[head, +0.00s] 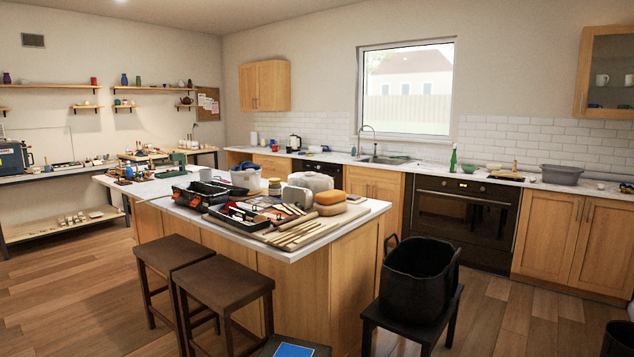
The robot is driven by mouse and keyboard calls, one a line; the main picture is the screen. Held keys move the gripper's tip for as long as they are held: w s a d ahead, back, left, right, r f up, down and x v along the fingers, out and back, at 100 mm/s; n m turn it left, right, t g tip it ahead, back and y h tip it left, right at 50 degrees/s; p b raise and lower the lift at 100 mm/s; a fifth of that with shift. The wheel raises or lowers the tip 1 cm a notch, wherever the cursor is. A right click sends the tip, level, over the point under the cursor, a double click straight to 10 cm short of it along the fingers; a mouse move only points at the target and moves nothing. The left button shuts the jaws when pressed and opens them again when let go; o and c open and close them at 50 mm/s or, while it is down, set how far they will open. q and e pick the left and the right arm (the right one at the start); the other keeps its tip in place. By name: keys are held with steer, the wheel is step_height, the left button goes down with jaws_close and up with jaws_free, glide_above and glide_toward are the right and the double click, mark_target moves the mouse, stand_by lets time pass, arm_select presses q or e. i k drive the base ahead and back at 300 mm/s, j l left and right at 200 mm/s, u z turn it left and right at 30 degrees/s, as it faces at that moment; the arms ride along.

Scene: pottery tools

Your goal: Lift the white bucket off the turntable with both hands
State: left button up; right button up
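A small white tub (246,179) that looks like the white bucket stands on the kitchen island (372,207), toward its far side. It is small in the view and partly hidden by the black toolbox in front of it. I cannot make out a turntable under it. Neither of my grippers is in the head view.
The island also holds a black toolbox (190,197), an orange sponge (331,197) and several wooden tools. Two brown stools (224,284) stand at its near side. A black bucket (416,283) sits on a dark stool at right. Wood floor (492,318) is clear further right.

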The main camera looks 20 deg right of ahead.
mark_target(251, 180)
steer(key=z, duration=0.2)
steer(key=i+j+u, duration=0.15)
steer(key=u, duration=0.25)
steer(key=i+j+u, duration=0.1)
steer(key=u, duration=0.35)
steer(key=i+u, duration=0.25)
steer(key=u, duration=0.15)
steer(key=i, duration=2.5)
